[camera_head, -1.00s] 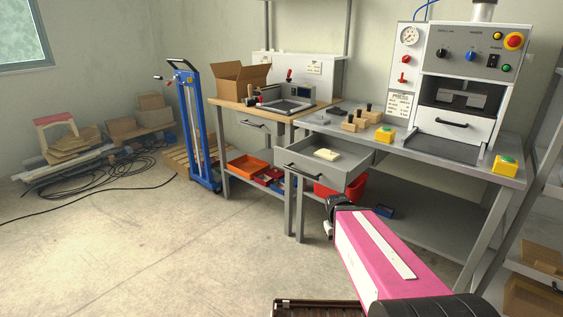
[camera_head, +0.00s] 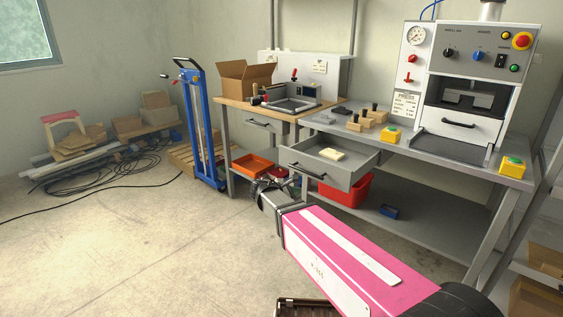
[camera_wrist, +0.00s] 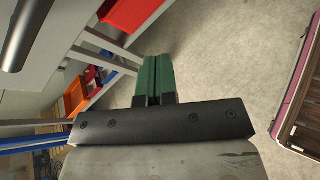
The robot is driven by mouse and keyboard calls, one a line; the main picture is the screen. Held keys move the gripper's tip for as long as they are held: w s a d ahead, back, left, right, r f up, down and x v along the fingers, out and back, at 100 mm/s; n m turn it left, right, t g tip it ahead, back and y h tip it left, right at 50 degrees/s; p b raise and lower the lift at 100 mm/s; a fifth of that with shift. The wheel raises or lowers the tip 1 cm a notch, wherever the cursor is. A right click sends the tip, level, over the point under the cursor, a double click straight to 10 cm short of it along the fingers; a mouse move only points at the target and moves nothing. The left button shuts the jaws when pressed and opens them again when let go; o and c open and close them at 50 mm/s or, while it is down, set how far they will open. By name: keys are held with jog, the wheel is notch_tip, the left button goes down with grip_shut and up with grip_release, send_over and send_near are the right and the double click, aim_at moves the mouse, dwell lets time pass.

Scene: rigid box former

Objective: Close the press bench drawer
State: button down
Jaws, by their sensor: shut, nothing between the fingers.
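The grey press bench drawer (camera_head: 337,177) stands pulled out under the left end of the press bench (camera_head: 430,154) in the head view. Its dark bar handle (camera_head: 307,171) is on the front face, and a pale block (camera_head: 331,154) lies inside. In the wrist view a dark bar (camera_wrist: 27,32) on a grey panel at the upper left looks like that handle, close up. My gripper (camera_wrist: 153,62) has its green fingers together and empty, apart from the bar and over open floor. In the head view my arm's end is low in front of the drawer; the fingertips are hard to make out.
A red bin (camera_head: 346,190) sits on the shelf below the drawer, and an orange tray (camera_head: 253,165) on the neighbouring bench's shelf. A blue lift (camera_head: 200,125) stands left.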

aim_at(285, 158)
jog(key=w+a+r+n+t, duration=0.1)
jog(key=a+r+n+t, duration=0.6)
jog(key=a, duration=0.8)
jog(key=shift+g+h, duration=0.4)
jog(key=shift+g, duration=0.2)
jog(key=x, duration=0.9)
jog(key=r+x, duration=0.1)
jog(key=x, duration=0.4)
jog(key=shift+d+r, duration=0.1)
jog(key=shift+d, duration=0.1)
jog(key=x, duration=2.8)
jog(key=shift+w+d+r, duration=0.1)
jog(key=shift+w+d, duration=0.15)
jog(key=shift+w, duration=0.05)
